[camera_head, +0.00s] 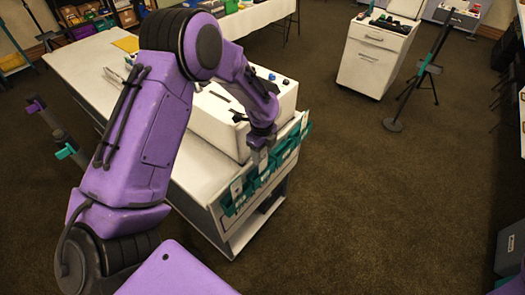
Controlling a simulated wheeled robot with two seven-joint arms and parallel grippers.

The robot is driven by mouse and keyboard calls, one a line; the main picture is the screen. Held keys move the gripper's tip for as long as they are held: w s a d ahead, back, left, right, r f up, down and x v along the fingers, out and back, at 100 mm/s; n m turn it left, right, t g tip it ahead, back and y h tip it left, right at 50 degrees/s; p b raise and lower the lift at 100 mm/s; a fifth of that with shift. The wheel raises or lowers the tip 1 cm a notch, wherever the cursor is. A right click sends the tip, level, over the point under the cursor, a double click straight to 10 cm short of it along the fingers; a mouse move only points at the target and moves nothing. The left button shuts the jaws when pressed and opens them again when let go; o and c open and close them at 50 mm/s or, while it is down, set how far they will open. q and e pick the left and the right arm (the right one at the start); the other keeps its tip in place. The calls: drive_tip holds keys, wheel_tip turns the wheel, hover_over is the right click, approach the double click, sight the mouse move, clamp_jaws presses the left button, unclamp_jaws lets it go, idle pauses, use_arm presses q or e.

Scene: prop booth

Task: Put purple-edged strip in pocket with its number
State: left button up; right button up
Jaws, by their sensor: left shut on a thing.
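My left gripper (262,146) reaches down from the purple arm, over the front edge of the long white counter. It is shut on a small greyish strip (262,160) that hangs just in front of the pockets. A purple edge or a number on it is too small to make out. A row of teal pockets (229,206) with pale labels runs along the counter's front edge. The gripper and strip are close to the middle pockets and partly cover them; I cannot tell whether the strip is inside one. My right gripper is not in view.
A white box (213,122) with dark items on top stands on the counter (85,62) behind the gripper. A white drawer cabinet (371,58) and a dark stand (393,124) are at the back right.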

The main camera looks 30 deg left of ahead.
use_arm(q)
drive_tip(key=shift+f, duration=0.35)
drive_tip(key=o, duration=0.8)
drive_tip(key=shift+c, duration=0.2)
wheel_tip(320, 180, up, 11)
drive_tip(key=b, duration=0.3)
drive_tip(key=shift+f, duration=0.2)
